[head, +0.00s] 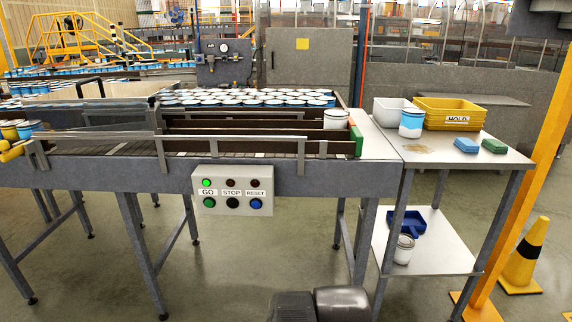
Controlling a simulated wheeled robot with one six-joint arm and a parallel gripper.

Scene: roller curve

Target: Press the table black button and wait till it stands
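The black button (232,203) sits under the STOP label on a grey control box (262,181) fixed to the front of the conveyor table. A green button (209,202) under GO is on its left and a blue button (255,204) under RESET is on its right. Above them, the left lamp (207,183) glows green. The other two lamps look dark red and unlit. Dark rounded parts of my own arm show at the bottom centre, below and apart from the box. My gripper's fingers are not visible.
Many blue-and-white cans (245,98) crowd the conveyor, and one can (336,119) stands near its right end. A side table (450,158) holds a yellow HOLD bin (450,114), a can and two sponges. A yellow cone (525,255) stands at right. Floor before the box looks clear.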

